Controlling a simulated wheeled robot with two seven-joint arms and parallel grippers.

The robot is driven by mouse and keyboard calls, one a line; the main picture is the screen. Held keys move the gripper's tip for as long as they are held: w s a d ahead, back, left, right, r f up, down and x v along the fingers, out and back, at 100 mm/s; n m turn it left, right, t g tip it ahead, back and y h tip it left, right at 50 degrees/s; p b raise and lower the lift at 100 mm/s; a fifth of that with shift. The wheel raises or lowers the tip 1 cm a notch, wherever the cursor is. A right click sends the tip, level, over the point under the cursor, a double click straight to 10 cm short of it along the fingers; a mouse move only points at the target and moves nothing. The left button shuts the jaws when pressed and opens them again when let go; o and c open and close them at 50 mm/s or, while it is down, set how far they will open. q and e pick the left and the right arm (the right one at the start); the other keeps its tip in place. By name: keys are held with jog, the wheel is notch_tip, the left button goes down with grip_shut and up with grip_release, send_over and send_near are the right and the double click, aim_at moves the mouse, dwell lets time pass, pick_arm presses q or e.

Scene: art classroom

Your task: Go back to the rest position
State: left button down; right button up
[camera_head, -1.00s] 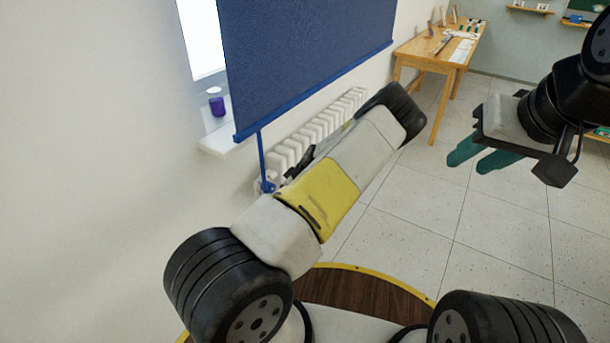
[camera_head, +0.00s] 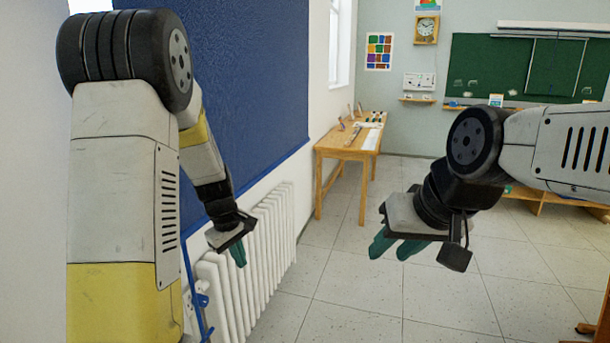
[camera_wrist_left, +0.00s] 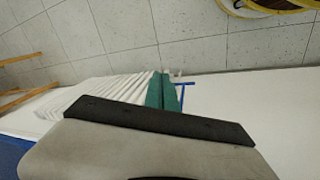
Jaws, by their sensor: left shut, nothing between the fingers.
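My left gripper (camera_head: 238,254) hangs at the end of its arm in front of the radiator, with its green fingers pointing down. Its fingers are together and empty; they also show pressed side by side in the left wrist view (camera_wrist_left: 162,90). My right gripper (camera_head: 396,247) is over the floor right of centre. Its two green fingers point down to the left with a gap between them, and nothing is in them.
The white radiator (camera_head: 262,250) and blue blind (camera_head: 255,90) are close to my left arm. A wooden table (camera_head: 342,150) with small items stands against the wall further back. Tiled floor (camera_head: 350,285) is clear in the middle. A green chalkboard (camera_head: 480,70) hangs on the back wall.

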pick_arm(q)
jog(key=s+d+r+m+t, duration=0.1)
jog(key=s+r+m, duration=0.4)
jog(key=s+r, duration=0.4)
jog(key=s+d+r+m+t+h, duration=0.1)
jog(key=s+r+m, duration=0.4)
jog(key=s+r, duration=0.5)
jog(key=s+d+t, duration=0.1)
jog(key=s, duration=0.2)
jog(key=shift+s+t, duration=0.3)
jog(key=shift+s, duration=0.05)
jog(key=shift+a+r, duration=0.1)
